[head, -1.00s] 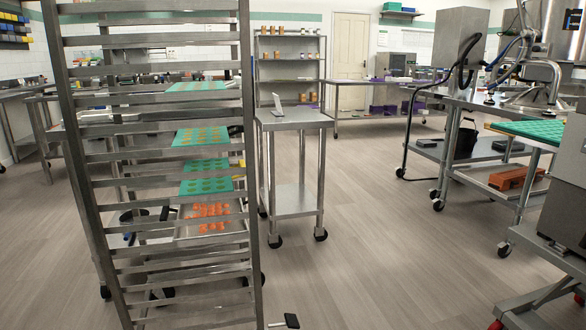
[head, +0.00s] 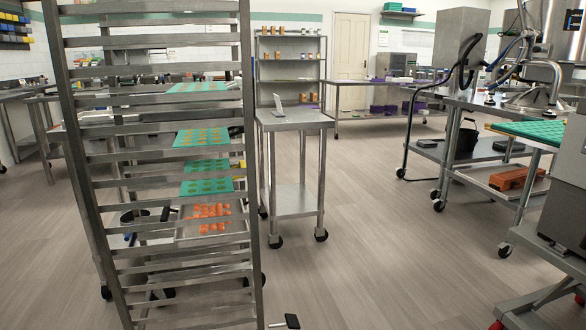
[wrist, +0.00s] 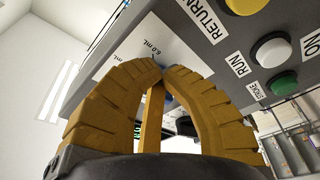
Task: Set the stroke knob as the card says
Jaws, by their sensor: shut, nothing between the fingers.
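The tips are close to a white scale plate (wrist: 122,48) marked "6.0 mL" on a grey control panel (wrist: 190,52). The stroke knob cannot be made out clearly, and the fingers cover that part of the panel. In the head view a small upright card-like stand (head: 277,105) is on a steel cart; its writing is too small to read. My gripper is not in the head view.
The panel also carries a yellow button (wrist: 245,5), a white button (wrist: 271,50) and a green button (wrist: 284,84) beside the fingers. A tall rack (head: 247,150) with trays stands at left, next to the steel cart (head: 295,118). The floor (head: 390,250) between cart and machinery is clear.

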